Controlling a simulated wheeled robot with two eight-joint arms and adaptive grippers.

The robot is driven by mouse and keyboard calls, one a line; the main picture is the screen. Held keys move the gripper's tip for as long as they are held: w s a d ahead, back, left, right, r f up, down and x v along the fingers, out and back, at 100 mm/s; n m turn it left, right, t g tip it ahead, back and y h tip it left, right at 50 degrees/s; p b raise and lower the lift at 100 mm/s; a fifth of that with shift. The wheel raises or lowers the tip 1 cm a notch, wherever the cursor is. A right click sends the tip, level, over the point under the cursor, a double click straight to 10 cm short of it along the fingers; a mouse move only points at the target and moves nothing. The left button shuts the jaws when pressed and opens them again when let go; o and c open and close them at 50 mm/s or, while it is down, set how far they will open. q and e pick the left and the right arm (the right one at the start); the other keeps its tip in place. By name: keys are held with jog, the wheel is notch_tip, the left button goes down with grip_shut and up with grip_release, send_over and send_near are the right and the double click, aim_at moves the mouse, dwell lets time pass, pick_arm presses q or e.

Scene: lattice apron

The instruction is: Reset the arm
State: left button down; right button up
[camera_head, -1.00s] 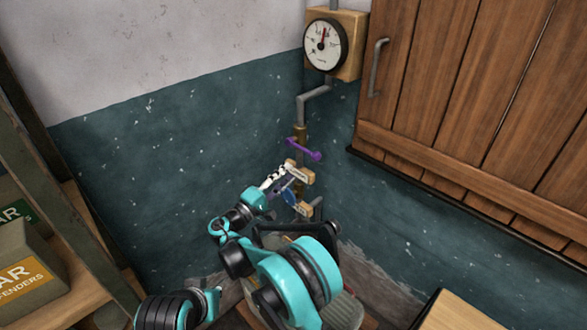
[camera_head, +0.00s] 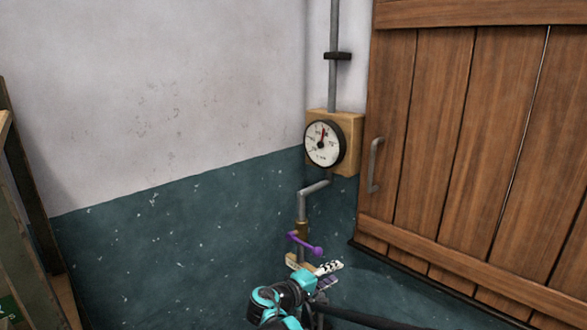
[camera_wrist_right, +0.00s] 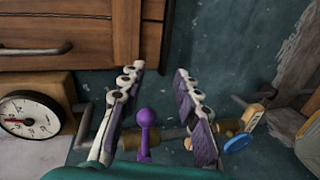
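My right gripper (camera_head: 330,272) is at the bottom centre of the head view, just below and right of a purple lever (camera_head: 303,243) on a pipe in the corner. In the wrist view its two fingers (camera_wrist_right: 160,72) are apart, with nothing held between them. The purple lever (camera_wrist_right: 145,128) shows there between and behind the fingers, apart from them as far as I can tell. A blue round handle (camera_wrist_right: 237,142) sits right of the fingers, on the same pipework. It is hidden in the head view. My left gripper is out of view.
A round pressure gauge (camera_head: 324,144) hangs on a wooden board above the lever. A plank cupboard door (camera_head: 455,150) with a metal handle (camera_head: 375,165) is at the right. Shelving (camera_head: 30,200) stands at the far left. The wall between is bare.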

jog(key=s+d+f+m+g+y, duration=0.1)
jog(key=s+d+m+g+y, duration=0.15)
jog(key=s+d, duration=0.4)
jog(key=s+d+f+m+g+y, duration=0.1)
jog(key=s+d+y, duration=0.2)
jog(key=s, duration=0.7)
jog(key=s+a+f+m+y, duration=0.1)
jog(key=s+f+m+y, duration=0.1)
jog(key=s, duration=0.5)
jog(key=s+a+f+m+y, duration=0.1)
jog(key=s+f+m+y, duration=0.1)
jog(key=s, duration=0.6)
jog(key=shift+f+y, duration=0.65)
jog(key=shift+y, duration=0.1)
jog(key=shift+s+a, duration=0.1)
